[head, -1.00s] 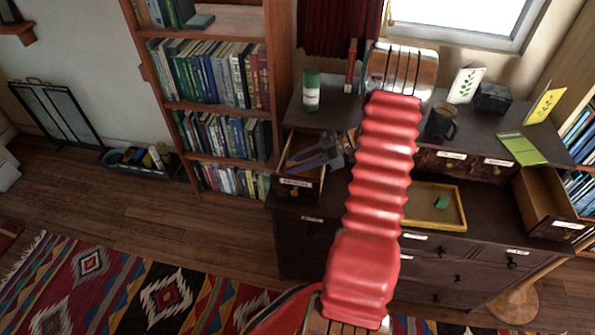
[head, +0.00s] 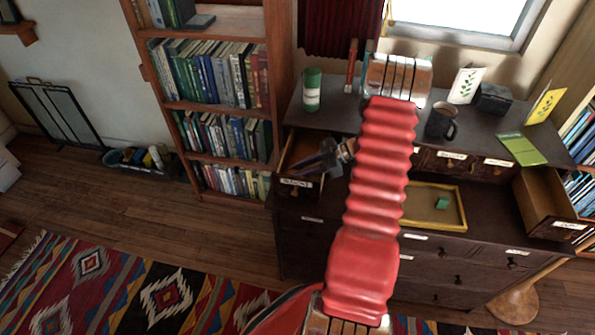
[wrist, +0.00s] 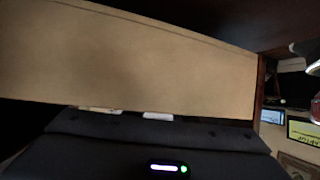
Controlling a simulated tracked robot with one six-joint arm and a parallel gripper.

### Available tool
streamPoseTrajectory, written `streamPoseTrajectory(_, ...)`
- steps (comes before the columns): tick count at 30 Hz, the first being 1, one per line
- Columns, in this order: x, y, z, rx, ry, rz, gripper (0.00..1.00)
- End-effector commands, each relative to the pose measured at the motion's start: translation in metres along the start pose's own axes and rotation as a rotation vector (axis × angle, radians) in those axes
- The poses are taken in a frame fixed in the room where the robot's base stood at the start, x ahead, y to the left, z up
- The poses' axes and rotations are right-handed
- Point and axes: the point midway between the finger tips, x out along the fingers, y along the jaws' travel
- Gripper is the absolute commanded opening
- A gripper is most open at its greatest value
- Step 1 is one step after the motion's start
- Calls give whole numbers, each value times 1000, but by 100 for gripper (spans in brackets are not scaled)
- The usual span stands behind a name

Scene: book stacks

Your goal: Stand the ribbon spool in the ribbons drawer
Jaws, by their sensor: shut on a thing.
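My gripper (head: 306,168) reaches over and partly into an open drawer (head: 296,186) at the left end of the dark cabinet, its fingers pointing left and down. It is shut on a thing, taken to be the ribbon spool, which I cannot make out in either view. In the wrist view a tan wooden drawer surface (wrist: 140,65) fills most of the picture, very close ahead. Dark gripper housing lies along the bottom and two small pale bits show at its upper edge. The drawer's label is too small to read.
A second open drawer (head: 548,205) juts out at the right. A yellow-rimmed tray (head: 462,205) holds a small green block (head: 442,202). On the cabinet top stand a green cylinder (head: 312,90), a dark mug (head: 440,121) and cards. A bookcase (head: 277,60) stands close left.

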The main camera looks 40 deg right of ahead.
Motion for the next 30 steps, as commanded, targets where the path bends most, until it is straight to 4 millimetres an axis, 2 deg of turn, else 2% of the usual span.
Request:
streamPoseTrajectory(19,8,-4,15,4,-4,-6,4)
streamPoseTrajectory(20,9,-4,15,4,-4,-7,26)
streamPoseTrajectory(21,9,-5,15,5,-4,-7,29)
streamPoseTrajectory(23,9,-5,15,5,-4,-8,32)
streamPoseTrajectory(30,6,-5,11,4,-5,-7,32)
